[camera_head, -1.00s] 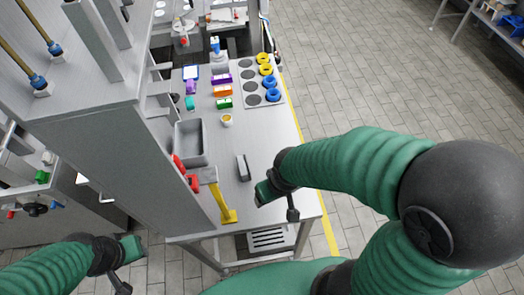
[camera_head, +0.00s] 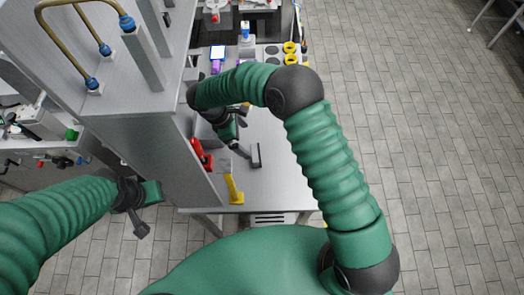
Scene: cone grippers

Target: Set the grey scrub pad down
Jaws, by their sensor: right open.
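The grey scrub pad (camera_head: 256,155) appears as a small dark and light grey block on the metal table (camera_head: 285,180), right of the yellow piece. My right gripper (camera_head: 241,150) reaches down from the upper left and is open close to the pad's left side. Whether a fingertip touches the pad cannot be told. The pad's left side is partly covered by the gripper. My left gripper (camera_head: 142,212) hangs at the lower left, off the table and far from the pad; its jaws are too unclear to judge.
A yellow piece (camera_head: 235,188) and a red object (camera_head: 201,154) stand along the table's left side. A tall grey cabinet (camera_head: 150,150) borders the table there. Yellow rings (camera_head: 290,53) sit at the far end. The table right of the pad is bare.

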